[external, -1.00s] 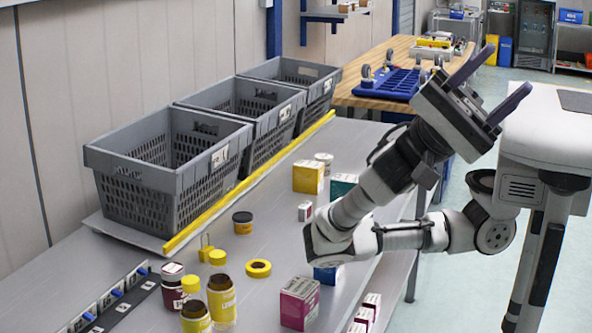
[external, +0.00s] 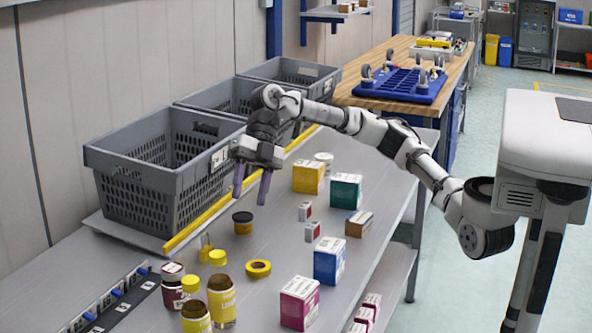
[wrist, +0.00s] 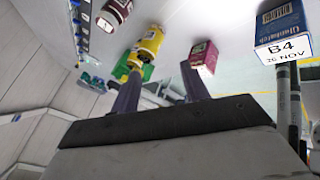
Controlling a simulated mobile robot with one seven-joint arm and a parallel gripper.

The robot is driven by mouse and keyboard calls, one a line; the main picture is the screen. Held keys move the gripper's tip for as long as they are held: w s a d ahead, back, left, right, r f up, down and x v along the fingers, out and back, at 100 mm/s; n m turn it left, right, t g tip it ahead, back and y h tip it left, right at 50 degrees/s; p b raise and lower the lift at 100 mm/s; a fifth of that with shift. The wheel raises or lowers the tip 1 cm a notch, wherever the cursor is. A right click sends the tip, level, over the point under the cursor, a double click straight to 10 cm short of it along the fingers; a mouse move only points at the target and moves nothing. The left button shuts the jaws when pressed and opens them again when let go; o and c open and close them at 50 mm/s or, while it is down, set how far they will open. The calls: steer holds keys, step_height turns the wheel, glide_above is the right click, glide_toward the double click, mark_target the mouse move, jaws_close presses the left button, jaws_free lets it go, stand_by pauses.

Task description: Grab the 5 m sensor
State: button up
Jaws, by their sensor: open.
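No label reading 5 m is legible, so I cannot tell which item is the sensor. My gripper (external: 251,199) is open and empty, pointing down above a small dark-lidded yellow jar (external: 243,226) near the yellow rail. The wrist view also shows my gripper (wrist: 161,70). Boxes on the grey bench include a yellow box (external: 308,178), a teal box (external: 345,192), a brown box (external: 359,224), a blue box (external: 329,262), a magenta box (external: 299,304) and two small red-and-white boxes (external: 305,211). The wrist view shows a blue box (wrist: 284,28) labelled B4, 26 NOV.
Several grey crates (external: 150,205) stand along the left behind a yellow rail (external: 205,217). Yellow bottles (external: 222,305), a dark red jar (external: 172,290) and a yellow tape roll (external: 258,268) are at the front.

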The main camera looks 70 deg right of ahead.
steer(key=w+d+f+m+t+h, duration=0.1)
steer(key=d+f+m+h, duration=0.15)
steer(key=d, duration=0.65)
steer(key=w+d+f+m+h, duration=0.1)
steer(key=w+d+m+h, duration=0.15)
steer(key=d, duration=0.75)
steer(key=m+h, duration=0.3)
steer(key=m, duration=0.3)
glide_toward(305, 204)
step_height(305, 204, down, 4)
steer(key=shift+d+f, duration=0.1)
steer(key=shift+f, duration=0.05)
steer(key=shift+f+p, duration=1.1)
steer(key=shift+f, duration=2.05)
steer(key=shift+c, duration=0.3)
jaws_close()
